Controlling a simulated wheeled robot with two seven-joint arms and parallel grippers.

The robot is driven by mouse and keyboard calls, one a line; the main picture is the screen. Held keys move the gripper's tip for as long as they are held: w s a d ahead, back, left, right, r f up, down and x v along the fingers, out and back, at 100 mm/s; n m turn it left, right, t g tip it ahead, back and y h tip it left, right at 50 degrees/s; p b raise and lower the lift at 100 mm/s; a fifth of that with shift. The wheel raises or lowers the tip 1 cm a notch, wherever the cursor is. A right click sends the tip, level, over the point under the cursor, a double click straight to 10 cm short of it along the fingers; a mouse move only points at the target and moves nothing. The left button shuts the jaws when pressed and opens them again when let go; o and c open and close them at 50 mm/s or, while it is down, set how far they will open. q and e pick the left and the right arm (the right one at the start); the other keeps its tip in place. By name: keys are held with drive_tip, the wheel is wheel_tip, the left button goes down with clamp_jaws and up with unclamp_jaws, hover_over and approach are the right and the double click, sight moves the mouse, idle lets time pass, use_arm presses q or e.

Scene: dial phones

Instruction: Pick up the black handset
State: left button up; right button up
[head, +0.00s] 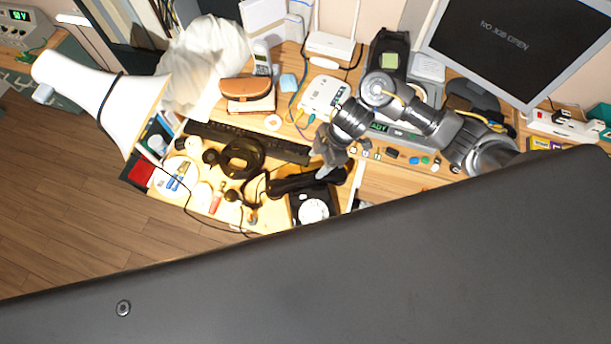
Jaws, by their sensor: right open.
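A black dial phone (312,208) with a white round dial stands near the front edge of the lit desk. The black handset (290,184) lies across its top, running left to right. My right gripper (325,174) reaches down from the upper right, its fingers open at the right part of the handset. From this view I cannot tell whether the fingers touch the handset or are just above it. The gripper covers some of the handset's right part. My left gripper is not in view.
A black keyboard (250,141) and a black coiled object (241,158) lie left of the phone. A white lampshade (105,95) hangs at the left. Small coloured parts (415,160) lie to the right. A monitor (520,45) stands at the back right. The lower view is blocked.

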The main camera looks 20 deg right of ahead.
drive_tip(key=b, duration=0.2)
hover_over(308, 179)
drive_tip(key=d, duration=0.2)
drive_tip(key=f, duration=0.4)
drive_tip(key=shift+w+a+f, duration=0.1)
drive_tip(key=shift+w+f, duration=0.2)
drive_tip(key=shift+f, duration=0.05)
drive_tip(key=shift+a+f, duration=0.2)
drive_tip(key=shift+f, duration=0.1)
drive_tip(key=x, duration=0.4)
drive_tip(key=shift+s+f+b, duration=0.2)
drive_tip(key=shift+s+b, duration=0.05)
drive_tip(key=shift+b, duration=0.05)
drive_tip(key=shift+a+f, duration=0.1)
drive_tip(key=shift+f, duration=0.25)
